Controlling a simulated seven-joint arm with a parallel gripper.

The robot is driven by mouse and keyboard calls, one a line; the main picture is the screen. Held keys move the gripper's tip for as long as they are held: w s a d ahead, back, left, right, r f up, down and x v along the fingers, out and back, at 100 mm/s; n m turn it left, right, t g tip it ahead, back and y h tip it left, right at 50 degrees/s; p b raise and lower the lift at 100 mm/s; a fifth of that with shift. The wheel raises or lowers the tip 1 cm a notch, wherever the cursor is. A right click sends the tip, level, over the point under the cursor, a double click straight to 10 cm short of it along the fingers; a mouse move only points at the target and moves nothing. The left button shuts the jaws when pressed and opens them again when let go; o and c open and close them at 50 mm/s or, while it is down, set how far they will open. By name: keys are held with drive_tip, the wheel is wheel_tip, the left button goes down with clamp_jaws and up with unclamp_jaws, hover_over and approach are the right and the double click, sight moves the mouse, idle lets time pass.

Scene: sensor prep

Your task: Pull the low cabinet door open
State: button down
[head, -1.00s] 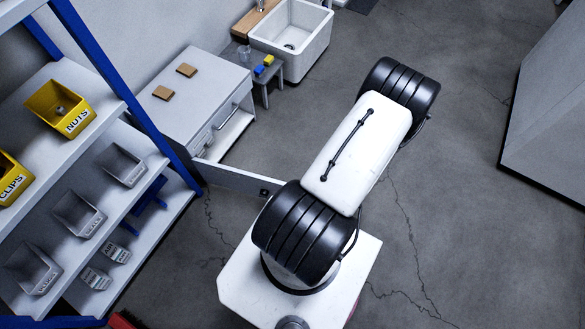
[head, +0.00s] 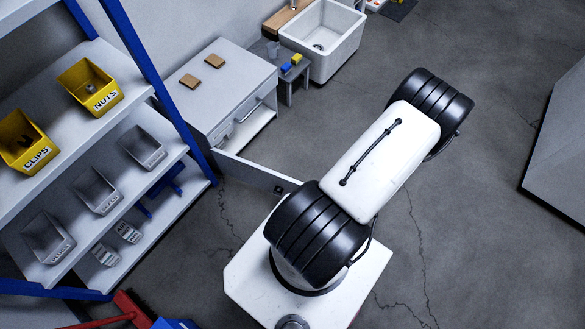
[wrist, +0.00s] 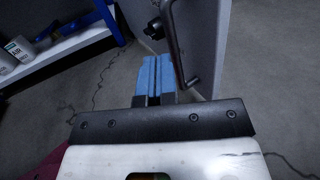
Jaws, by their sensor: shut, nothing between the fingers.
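The low cabinet (head: 215,75) stands by the wall in the head view. Its door (head: 245,171) is swung well out from the cabinet front, toward my base, and a pale space shows inside. In the wrist view the door (wrist: 208,35) is at the upper right, with a dark bar handle (wrist: 173,48) and a dark round fitting (wrist: 154,25) on it. My gripper (wrist: 153,62) has blue fingers, shut and empty, just left of the handle. Whether they touch it I cannot tell. My gripper is hidden behind my arm in the head view.
A blue-framed shelf rack (head: 180,130) with yellow and grey bins stands left of the door. A small stool (head: 293,78) and a white sink (head: 325,40) are beyond the cabinet. A red broom (head: 130,312) lies at lower left.

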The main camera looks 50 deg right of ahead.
drive_tip(key=w+d+r+m+g+y, duration=0.1)
drive_tip(key=d+r+m+g+y, duration=0.1)
drive_tip(key=d+r+g+y, duration=0.55)
drive_tip(key=w+d+r+m+g+y, duration=0.2)
drive_tip(key=r+g+y, duration=0.3)
drive_tip(key=g+y, duration=0.55)
drive_tip(key=w+d+r+m+h, duration=0.3)
drive_tip(key=w+h, duration=0.1)
drive_tip(key=w, duration=0.4)
drive_tip(key=w+d+r+m+h, duration=0.3)
drive_tip(key=w+r+m+h, duration=0.1)
drive_tip(key=w, duration=0.4)
drive_tip(key=shift+d+r, duration=0.15)
drive_tip(key=shift+d, duration=0.25)
drive_tip(key=shift+w, duration=0.1)
